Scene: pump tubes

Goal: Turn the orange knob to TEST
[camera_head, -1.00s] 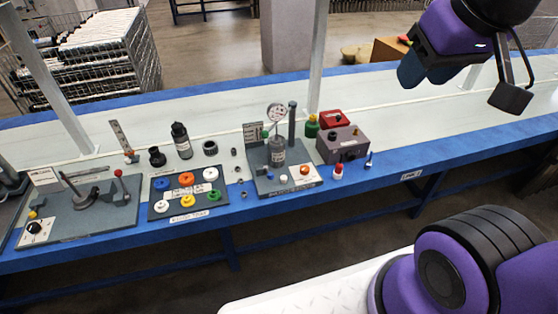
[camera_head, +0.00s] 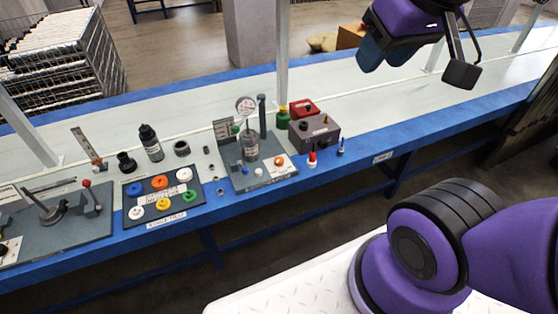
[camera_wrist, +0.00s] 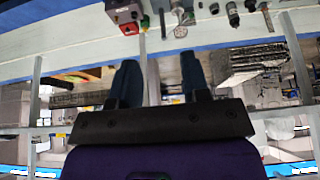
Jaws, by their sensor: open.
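An orange knob (camera_head: 279,161) sits on a white plate at the front right of the grey pump station (camera_head: 262,178) on the blue-edged bench. Its pointer and lettering are too small to read. An orange ring-shaped piece (camera_head: 159,182) lies on the dark parts tray to the left. My gripper (camera_head: 371,55) is high above the bench, up and right of the pump station and well apart from it. In the wrist view my gripper (camera_wrist: 160,75) shows two dark blue fingers spread apart with nothing between them. The orange knob cannot be made out there.
A dial gauge (camera_head: 246,106) and a dark post (camera_head: 262,116) rise from the station. A grey box (camera_head: 314,135) and a red box (camera_head: 303,108) stand right of it. Black bottles and the parts tray (camera_head: 150,214) are left. The bench (camera_head: 420,112) is clear farther right.

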